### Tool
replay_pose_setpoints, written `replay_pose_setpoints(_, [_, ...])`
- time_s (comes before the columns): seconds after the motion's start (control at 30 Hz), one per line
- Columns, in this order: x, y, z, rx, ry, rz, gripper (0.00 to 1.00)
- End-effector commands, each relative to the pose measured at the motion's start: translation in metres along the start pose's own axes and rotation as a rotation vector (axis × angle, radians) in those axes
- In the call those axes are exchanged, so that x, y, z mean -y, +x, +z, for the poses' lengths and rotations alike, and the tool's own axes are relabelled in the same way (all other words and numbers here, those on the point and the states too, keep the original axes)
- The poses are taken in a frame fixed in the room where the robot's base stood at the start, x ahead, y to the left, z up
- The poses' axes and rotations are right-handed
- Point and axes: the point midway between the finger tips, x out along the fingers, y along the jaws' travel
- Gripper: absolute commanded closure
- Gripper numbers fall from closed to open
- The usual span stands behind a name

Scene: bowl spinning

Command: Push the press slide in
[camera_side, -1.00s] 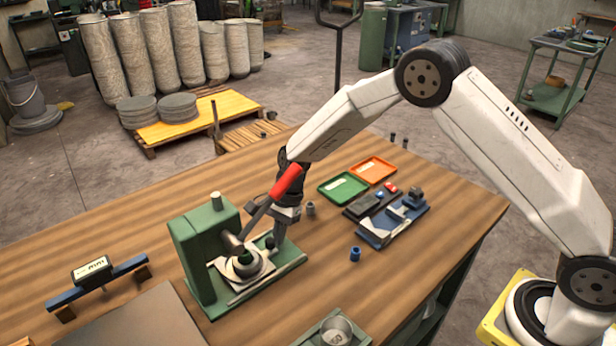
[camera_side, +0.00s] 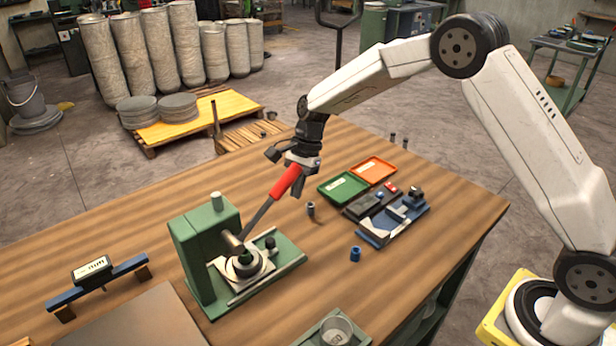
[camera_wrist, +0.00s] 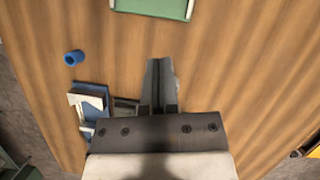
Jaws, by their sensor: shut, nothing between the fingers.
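The green press (camera_side: 205,245) stands on the table at left centre in the side view. Its slide (camera_side: 258,268) is a light metal plate on the press base, bearing a round part, with a black knob (camera_side: 270,243) at its right end. The press's red-handled lever (camera_side: 286,182) slants up to the right. My gripper (camera_side: 298,188) is shut and empty, above and right of the slide, beside the upper end of the red handle in the picture. Whether it touches the handle I cannot tell. My shut fingers (camera_wrist: 160,85) point over bare wood in the wrist view.
A small grey cup (camera_side: 311,208), a blue cup (camera_side: 355,254) and a blue fixture (camera_side: 400,225) stand right of the press. Green (camera_side: 342,187) and orange (camera_side: 374,170) trays lie behind. A blue-barred gauge (camera_side: 92,270) is at left. Bare wood lies between.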

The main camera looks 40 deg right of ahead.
Motion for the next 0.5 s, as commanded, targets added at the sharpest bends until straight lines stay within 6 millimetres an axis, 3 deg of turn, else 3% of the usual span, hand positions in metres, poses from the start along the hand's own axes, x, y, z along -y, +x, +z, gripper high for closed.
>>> replay_pose_setpoints(0.2, [0.0001, -0.0083, -0.0002, -0.001, 0.0, -0.001, 1.0])
replay_pose_setpoints(0.5, [-0.0023, -0.0024, -0.0041, 0.059, 0.032, -0.01, 1.0])
